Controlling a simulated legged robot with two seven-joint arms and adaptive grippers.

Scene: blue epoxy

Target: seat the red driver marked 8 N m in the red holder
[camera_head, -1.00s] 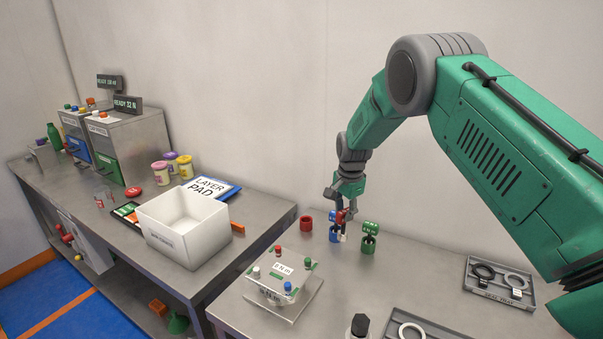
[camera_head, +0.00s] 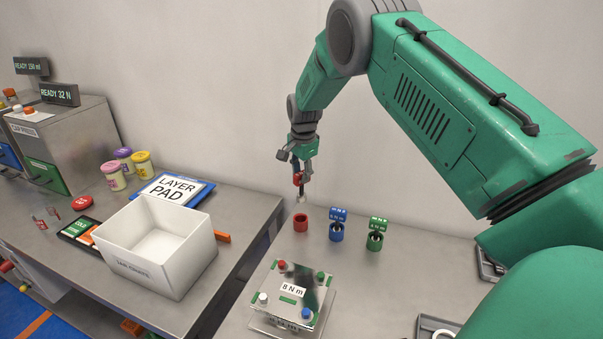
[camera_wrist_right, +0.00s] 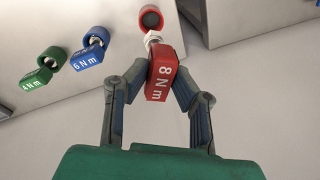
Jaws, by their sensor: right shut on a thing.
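My right gripper (camera_head: 298,168) is shut on the red driver (camera_head: 299,180), which hangs tip down above the table. In the right wrist view the red driver (camera_wrist_right: 165,76) shows its 8 N m mark between the fingers of the right gripper (camera_wrist_right: 160,80). The empty red holder (camera_head: 301,223) stands on the table just below the driver's tip. In the right wrist view the red holder (camera_wrist_right: 151,18) is beyond the tip; from these views I cannot tell the exact gap. My left gripper is not in view.
The blue driver (camera_head: 338,214) sits in the blue holder (camera_head: 336,233), right of the red one. The green driver (camera_head: 377,223) sits in the green holder (camera_head: 374,241). A white bin (camera_head: 158,245) is at left.

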